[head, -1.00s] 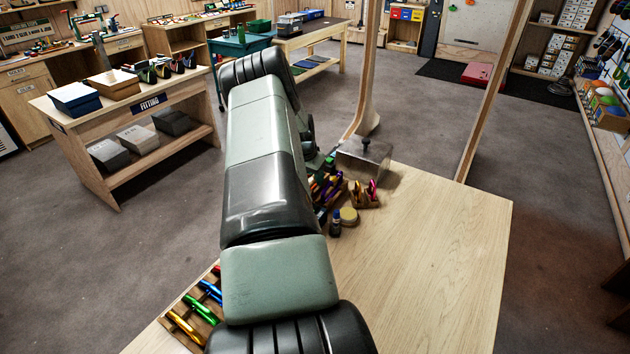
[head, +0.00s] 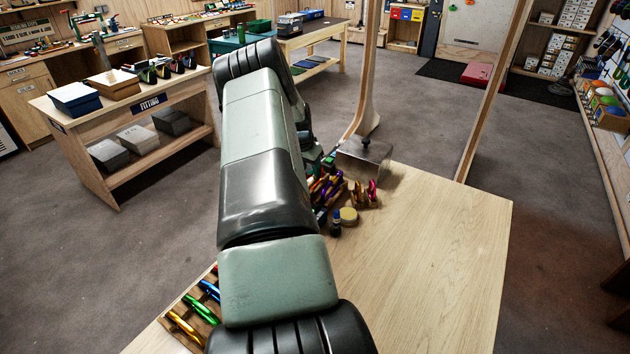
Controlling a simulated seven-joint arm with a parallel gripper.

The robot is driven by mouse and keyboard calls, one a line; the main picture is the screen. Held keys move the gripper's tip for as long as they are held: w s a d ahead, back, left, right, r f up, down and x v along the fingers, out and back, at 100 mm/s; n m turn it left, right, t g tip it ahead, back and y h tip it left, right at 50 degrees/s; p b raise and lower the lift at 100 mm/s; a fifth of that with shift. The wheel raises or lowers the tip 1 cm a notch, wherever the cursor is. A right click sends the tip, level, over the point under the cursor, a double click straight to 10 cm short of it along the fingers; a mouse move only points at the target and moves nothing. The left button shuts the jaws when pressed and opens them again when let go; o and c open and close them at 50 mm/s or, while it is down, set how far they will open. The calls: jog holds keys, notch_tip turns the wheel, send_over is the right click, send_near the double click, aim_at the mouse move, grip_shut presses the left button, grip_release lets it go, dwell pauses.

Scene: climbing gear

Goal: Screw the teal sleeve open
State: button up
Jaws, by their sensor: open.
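My arm stretches across the middle of the head view and covers part of the work table (head: 430,260). My gripper cannot be made out; it is hidden behind the arm. Several coloured carabiners (head: 331,187) lie in a cluster at the table's far left part, just right of the arm. No teal sleeve can be told apart among them; it is too small or hidden.
A metal block with a black knob (head: 364,157) stands at the table's far edge. A yellow round piece (head: 348,215) and a small dark bottle (head: 335,223) stand before the carabiners. The table's right half is clear.

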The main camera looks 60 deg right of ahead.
jog(key=shift+w, duration=0.6)
jog(key=shift+f, duration=0.15)
jog(key=shift+w+f, duration=0.1)
jog(key=shift+f, duration=1.15)
jog(key=shift+s, duration=0.8)
jog(key=shift+r, duration=0.1)
